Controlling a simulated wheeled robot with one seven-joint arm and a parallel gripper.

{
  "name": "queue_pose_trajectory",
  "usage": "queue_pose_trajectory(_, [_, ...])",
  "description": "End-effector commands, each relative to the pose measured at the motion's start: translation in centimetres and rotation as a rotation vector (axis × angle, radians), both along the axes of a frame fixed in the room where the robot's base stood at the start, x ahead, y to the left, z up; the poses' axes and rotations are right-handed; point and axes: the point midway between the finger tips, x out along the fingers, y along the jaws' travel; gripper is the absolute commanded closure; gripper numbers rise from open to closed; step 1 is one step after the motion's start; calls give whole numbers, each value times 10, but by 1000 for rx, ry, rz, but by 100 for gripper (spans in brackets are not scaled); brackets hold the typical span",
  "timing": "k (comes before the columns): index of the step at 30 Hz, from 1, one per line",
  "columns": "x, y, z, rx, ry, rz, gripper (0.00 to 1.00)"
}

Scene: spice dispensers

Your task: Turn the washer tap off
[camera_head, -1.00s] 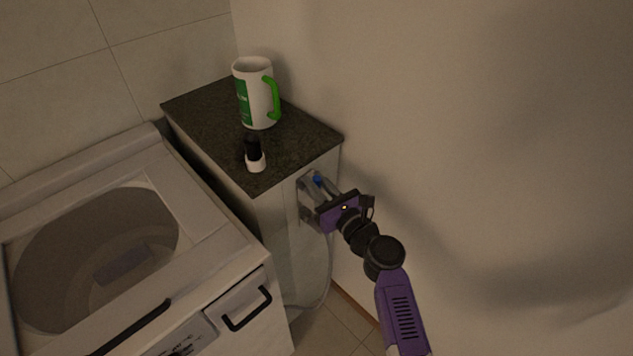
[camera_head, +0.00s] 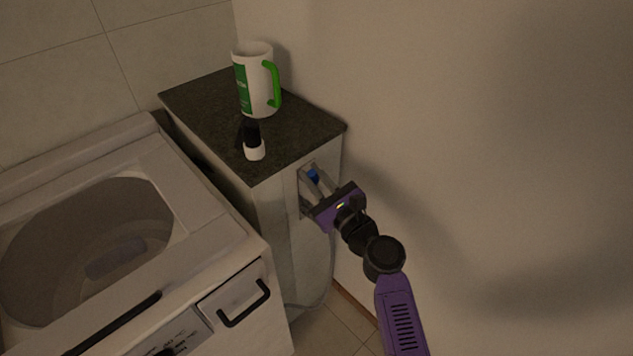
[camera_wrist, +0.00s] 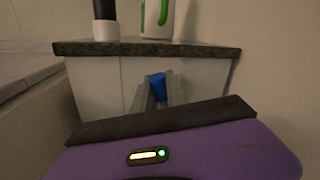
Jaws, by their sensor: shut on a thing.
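The washer tap shows as a small blue handle (camera_head: 313,175) on the front of the narrow stone-topped cabinet. It also shows in the wrist view as a blue piece (camera_wrist: 158,87) between my two grey fingers. My gripper (camera_head: 313,178) reaches the cabinet front from the lower right, and its fingers are closed on the blue handle. In the wrist view my gripper (camera_wrist: 158,92) has one finger on each side of it. The tap's body below the handle is hidden by my gripper's purple and black housing.
A washing machine (camera_head: 205,250) with an open-looking tub stands at the left. A wall is close on the right. A hose (camera_head: 326,285) hangs below.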

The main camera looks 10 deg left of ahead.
Motion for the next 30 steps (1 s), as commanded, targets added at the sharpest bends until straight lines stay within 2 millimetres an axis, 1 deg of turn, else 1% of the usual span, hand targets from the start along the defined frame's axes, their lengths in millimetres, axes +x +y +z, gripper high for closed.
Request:
queue_pose_trajectory(1, [-2, 2, -9, -25, -36, 1, 100])
queue_pose_trajectory(14, [-18, 13, -22, -278, -359, 1, 100])
queue_pose_trajectory(30, [-30, 23, -45, -592, -761, 1, 100])
